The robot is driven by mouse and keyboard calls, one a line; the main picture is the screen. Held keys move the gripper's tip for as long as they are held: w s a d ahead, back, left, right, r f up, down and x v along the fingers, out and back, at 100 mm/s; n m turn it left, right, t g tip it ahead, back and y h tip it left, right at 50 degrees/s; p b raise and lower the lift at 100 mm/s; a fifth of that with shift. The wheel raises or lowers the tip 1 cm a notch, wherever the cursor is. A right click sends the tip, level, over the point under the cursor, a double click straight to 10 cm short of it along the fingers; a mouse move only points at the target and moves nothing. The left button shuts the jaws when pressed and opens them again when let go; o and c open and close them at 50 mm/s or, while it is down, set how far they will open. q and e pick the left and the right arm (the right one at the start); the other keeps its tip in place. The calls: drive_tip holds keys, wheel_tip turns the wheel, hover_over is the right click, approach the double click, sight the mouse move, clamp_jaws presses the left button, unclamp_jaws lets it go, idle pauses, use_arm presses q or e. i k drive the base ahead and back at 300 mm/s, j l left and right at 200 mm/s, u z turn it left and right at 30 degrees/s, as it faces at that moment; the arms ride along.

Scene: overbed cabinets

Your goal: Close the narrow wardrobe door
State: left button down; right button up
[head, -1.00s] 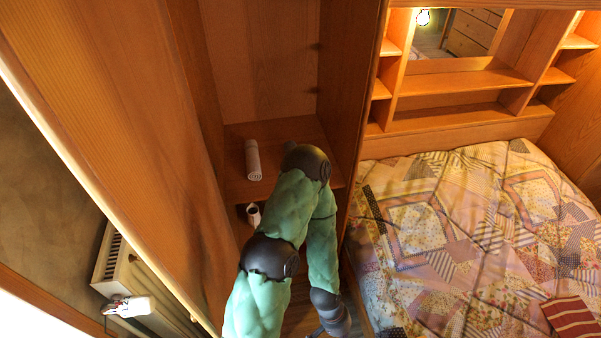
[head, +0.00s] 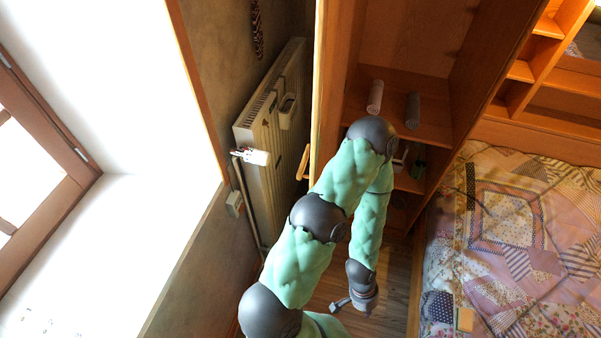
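The narrow wardrobe door (head: 333,75) stands open at the left of the wardrobe, seen nearly edge-on. A wooden handle (head: 303,162) shows on its left face. The wardrobe (head: 440,120) is open, with its shelves in view. My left arm crosses in front of the lower part of the door and the opening. My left gripper (head: 345,303) hangs low over the wooden floor, in front of the wardrobe and apart from the door. No object shows in it; its finger opening is unclear. My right gripper is out of view.
A pale cylinder (head: 375,96) and a grey cylinder (head: 412,109) stand on the wardrobe shelf. A radiator (head: 270,120) is on the wall left of the door. The quilted bed (head: 540,235) bounds the right side. Some bare floor (head: 397,270) shows between wardrobe and bed.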

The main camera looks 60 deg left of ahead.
sight(334, 19)
drive_tip(key=k+l+u, duration=0.1)
drive_tip(key=u, duration=0.15)
drive_tip(key=k+l+u, duration=0.15)
drive_tip(key=u, duration=0.15)
drive_tip(key=i+u, duration=0.15)
drive_tip(key=u, duration=0.25)
drive_tip(key=i+u, duration=0.15)
drive_tip(key=u, duration=0.25)
